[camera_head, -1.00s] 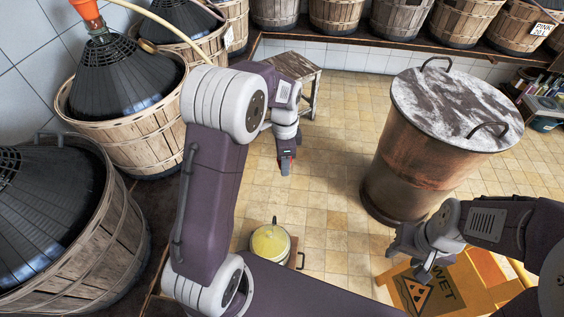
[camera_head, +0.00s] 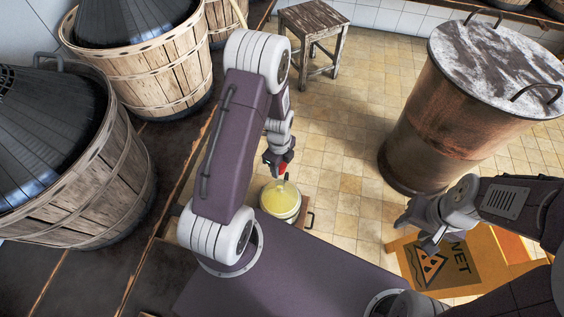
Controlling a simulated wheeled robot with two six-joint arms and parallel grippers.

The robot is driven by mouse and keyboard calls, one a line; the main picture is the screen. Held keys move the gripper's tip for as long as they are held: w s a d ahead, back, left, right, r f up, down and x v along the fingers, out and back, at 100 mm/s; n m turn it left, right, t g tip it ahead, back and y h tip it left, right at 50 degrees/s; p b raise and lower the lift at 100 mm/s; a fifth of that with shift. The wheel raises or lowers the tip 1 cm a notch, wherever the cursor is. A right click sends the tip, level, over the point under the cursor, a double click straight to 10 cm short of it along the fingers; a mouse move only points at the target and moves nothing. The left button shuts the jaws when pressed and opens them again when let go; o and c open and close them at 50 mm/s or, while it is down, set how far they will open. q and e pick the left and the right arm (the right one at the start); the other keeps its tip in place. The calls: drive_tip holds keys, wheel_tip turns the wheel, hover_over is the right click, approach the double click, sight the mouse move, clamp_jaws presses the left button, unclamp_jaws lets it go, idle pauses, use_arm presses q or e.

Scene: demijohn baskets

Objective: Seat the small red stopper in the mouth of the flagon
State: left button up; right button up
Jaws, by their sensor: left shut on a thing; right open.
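My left gripper (camera_head: 277,164) is shut on a small red thing (camera_head: 283,169), most likely the red stopper. The fingers hide most of it. The gripper points down, just above and behind a round pale vessel (camera_head: 268,212) with yellow contents; whether they touch cannot be told. I cannot make out which vessel is the flagon.
Large dark demijohns in wooden baskets (camera_head: 150,75) stand at the left on a dark bench. A wooden stool (camera_head: 312,22) stands at the back. A big copper drum (camera_head: 430,130) with a marbled lid stands at the right. Tiled floor between them is clear.

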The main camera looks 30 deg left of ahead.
use_arm(q)
drive_tip(key=shift+r, duration=0.1)
wheel_tip(320, 180, down, 7)
drive_tip(key=b, duration=0.4)
idle(0.3)
drive_tip(key=shift+r+p, duration=0.1)
drive_tip(key=shift+p, duration=0.45)
idle(1.1)
drive_tip(key=shift+f+b, duration=1.25)
drive_tip(key=shift+f, duration=0.7)
idle(0.4)
